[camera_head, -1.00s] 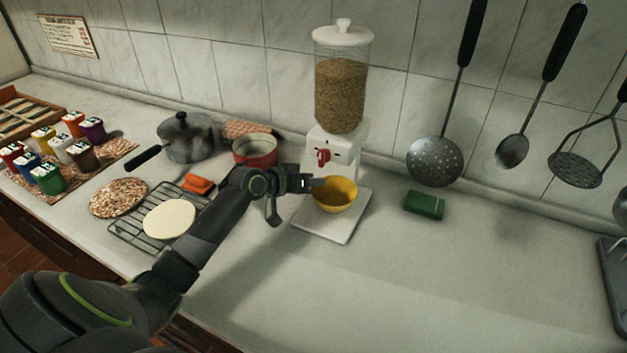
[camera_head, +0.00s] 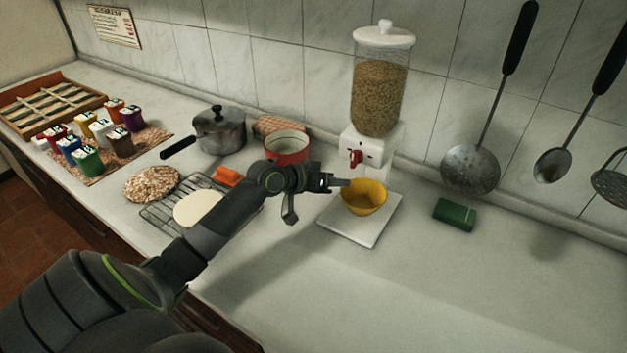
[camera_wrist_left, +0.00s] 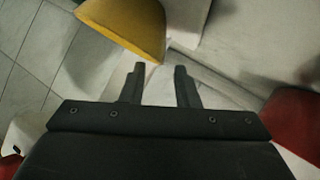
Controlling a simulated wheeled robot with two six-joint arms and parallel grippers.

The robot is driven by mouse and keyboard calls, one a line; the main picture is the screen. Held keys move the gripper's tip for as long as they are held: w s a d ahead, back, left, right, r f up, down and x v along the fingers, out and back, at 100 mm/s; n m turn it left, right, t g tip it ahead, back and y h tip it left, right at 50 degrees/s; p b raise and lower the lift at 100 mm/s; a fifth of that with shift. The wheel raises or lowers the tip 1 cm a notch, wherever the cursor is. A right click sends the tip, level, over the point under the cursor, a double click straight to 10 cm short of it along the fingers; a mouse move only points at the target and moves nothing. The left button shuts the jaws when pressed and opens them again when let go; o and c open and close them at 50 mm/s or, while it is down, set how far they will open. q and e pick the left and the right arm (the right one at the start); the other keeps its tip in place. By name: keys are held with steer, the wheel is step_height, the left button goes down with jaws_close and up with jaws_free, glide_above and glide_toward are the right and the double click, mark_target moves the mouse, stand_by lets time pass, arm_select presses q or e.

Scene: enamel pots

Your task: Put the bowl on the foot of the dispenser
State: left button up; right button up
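The yellow bowl (camera_head: 365,194) sits upright on the white foot (camera_head: 347,232) of the dispenser (camera_head: 378,95), below the red spout. The dispenser has a clear hopper full of brown grain. My left gripper (camera_head: 336,184) is just left of the bowl at about rim height. In the left wrist view, its two fingers (camera_wrist_left: 160,70) are apart with nothing between them, and the bowl (camera_wrist_left: 128,22) is beyond the fingertips, apart from them. The bowl's underside is hidden in the head view. My right gripper is not in view.
A red pot (camera_head: 288,147) and a lidded grey pot (camera_head: 219,130) stand behind my left arm. A wire rack (camera_head: 160,212) lies on the left. A green sponge (camera_head: 454,214) lies right of the foot. Utensils hang on the wall. The counter's front right is clear.

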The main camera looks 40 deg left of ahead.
arm_select(q)
steer(key=v, duration=0.9)
stand_by(0.3)
